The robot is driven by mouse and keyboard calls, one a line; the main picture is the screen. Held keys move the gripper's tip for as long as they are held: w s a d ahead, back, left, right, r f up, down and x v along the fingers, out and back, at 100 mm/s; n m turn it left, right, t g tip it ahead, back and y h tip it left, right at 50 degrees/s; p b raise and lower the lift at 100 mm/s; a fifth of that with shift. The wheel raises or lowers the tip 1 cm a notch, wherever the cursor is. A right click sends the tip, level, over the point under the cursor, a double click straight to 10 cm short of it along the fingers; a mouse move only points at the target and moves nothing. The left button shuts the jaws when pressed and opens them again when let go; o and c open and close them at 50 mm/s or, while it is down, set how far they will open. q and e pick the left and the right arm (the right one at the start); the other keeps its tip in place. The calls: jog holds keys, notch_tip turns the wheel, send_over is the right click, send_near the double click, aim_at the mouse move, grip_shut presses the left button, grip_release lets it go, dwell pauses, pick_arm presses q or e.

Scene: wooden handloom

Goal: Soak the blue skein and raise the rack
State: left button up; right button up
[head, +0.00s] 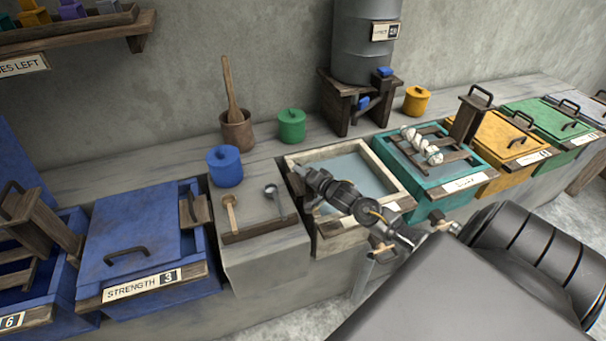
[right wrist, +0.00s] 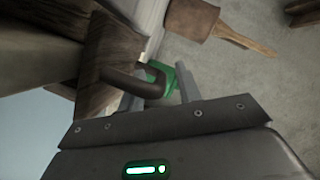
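I cannot pick out a blue skein for certain. A pale twisted skein (head: 422,145) lies across the rack (head: 452,157) of the teal vat (head: 388,160), at its raised level. My right gripper (head: 303,172) reaches over the left side of the cream vat (head: 293,158), which holds pale blue liquid (head: 352,172). In the right wrist view, a wooden post (right wrist: 108,55) with a dark bar handle (right wrist: 130,80) is close to my gripper. Another wooden rack (head: 40,222) stands in the far-left blue vat. My left gripper is out of view.
A lidded blue vat (head: 140,235) marked strength 3 is at the left. Blue (head: 225,168), green (head: 292,126) and yellow (head: 417,102) jars and a mortar (head: 238,132) stand on the counter. Lidded yellow (head: 505,140) and green (head: 550,122) vats are at right.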

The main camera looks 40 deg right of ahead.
jog(key=shift+w, duration=0.1)
grip_shut()
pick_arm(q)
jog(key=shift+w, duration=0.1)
